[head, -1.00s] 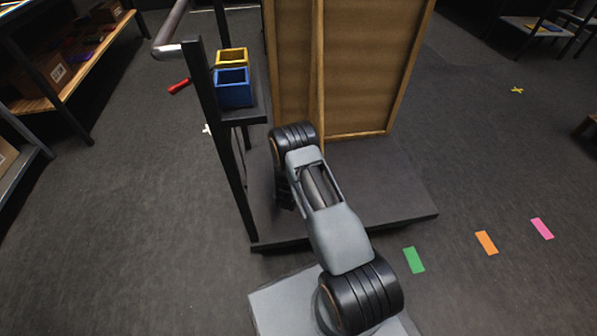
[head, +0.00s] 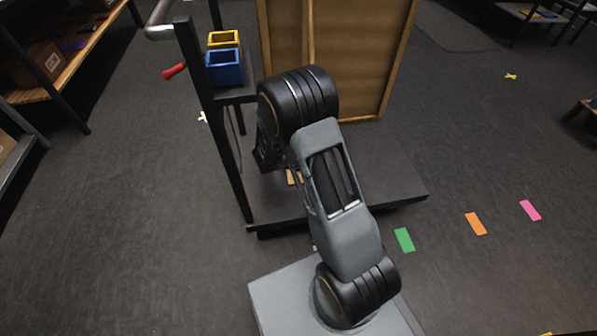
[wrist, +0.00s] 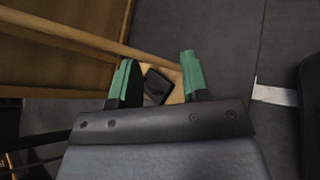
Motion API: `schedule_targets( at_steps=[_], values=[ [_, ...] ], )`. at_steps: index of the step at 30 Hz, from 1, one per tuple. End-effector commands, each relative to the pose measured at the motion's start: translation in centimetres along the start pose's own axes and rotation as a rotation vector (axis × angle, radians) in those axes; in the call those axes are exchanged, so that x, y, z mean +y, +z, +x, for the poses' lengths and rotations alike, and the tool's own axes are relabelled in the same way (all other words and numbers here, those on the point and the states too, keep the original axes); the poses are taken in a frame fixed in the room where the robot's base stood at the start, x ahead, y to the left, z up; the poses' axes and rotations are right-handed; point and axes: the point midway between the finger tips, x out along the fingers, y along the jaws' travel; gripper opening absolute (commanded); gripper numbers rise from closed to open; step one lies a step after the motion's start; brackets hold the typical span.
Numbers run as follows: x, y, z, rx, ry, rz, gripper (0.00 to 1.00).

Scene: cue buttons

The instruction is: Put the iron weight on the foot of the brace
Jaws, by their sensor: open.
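In the wrist view, my gripper (wrist: 157,62) has its two green-tipped fingers spread apart. A small black block, which looks like the iron weight (wrist: 157,86), shows between and beyond the fingers and appears to lie on a tan wooden piece, the foot of the brace (wrist: 176,82). The brace's long wooden bar (wrist: 90,40) runs down to it from the upper left. Contact between fingers and weight cannot be told.
A large wooden panel (head: 350,60) stands on the dark cart deck (head: 385,180). A black post (head: 215,130) and a shelf with blue (head: 224,70) and yellow (head: 225,40) bins are at its left. Coloured floor strips lie right, with open floor around.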

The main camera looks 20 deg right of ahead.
Motion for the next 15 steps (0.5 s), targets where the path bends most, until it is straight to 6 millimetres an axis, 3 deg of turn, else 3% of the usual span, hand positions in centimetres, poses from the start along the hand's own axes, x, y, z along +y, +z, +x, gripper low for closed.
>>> schedule_targets(
  at_steps=[1, 6, 10, 15],
  values=[
    [-0.6, 2.8, -1.5, 0.017, -0.078, 0.130, 0.42],
    [-4.6, 8.4, -6.9, 0.136, -0.376, 0.561, 0.42],
    [-7.2, 10.3, -11.4, 0.270, -0.570, 0.859, 0.42],
    [-9.1, 11.3, -16.6, 0.451, -0.766, 1.156, 0.42]
  ],
)
